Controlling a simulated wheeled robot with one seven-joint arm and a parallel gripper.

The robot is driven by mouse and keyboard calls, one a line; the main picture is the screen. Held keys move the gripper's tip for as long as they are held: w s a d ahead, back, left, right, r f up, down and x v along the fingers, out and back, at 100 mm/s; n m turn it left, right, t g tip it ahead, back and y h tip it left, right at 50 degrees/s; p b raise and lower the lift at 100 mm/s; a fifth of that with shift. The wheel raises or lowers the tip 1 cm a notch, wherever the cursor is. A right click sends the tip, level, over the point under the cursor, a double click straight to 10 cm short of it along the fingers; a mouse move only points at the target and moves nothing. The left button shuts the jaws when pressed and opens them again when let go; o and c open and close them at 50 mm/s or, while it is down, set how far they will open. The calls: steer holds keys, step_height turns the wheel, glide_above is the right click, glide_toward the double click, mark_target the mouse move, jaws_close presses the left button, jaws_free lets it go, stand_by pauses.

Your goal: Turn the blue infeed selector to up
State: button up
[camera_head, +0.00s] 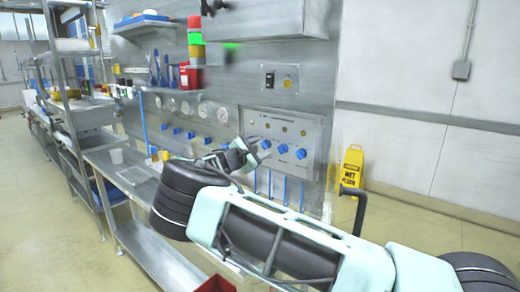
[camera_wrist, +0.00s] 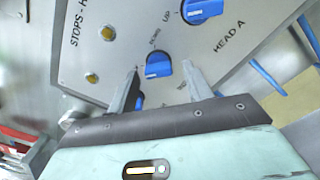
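A grey control panel (camera_head: 313,132) on the wall carries a row of blue selector knobs. In the wrist view one blue knob (camera_wrist: 158,66) lies between my fingertips, with a small label above it. A second blue knob (camera_wrist: 203,10) is at the top edge beside "UP" lettering. Part of another blue piece shows behind my left finger. I cannot read which knob is the infeed selector. My gripper (camera_wrist: 163,70) is open, its fingers apart on either side of the first knob; contact cannot be told. In the head view my gripper (camera_head: 252,148) is at the panel's left side.
Yellow-capped buttons (camera_wrist: 108,33) sit left of the knobs. Gauges (camera_head: 203,110) and more blue valves line the wall to the left. A steel bench (camera_head: 120,165) runs below. A yellow wet-floor sign (camera_head: 351,167) stands right of the panel. Red boxes (camera_wrist: 15,145) show lower left.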

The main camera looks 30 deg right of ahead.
steer(key=b+v, duration=0.5)
steer(key=v, duration=1.2)
steer(key=shift+a, duration=0.15)
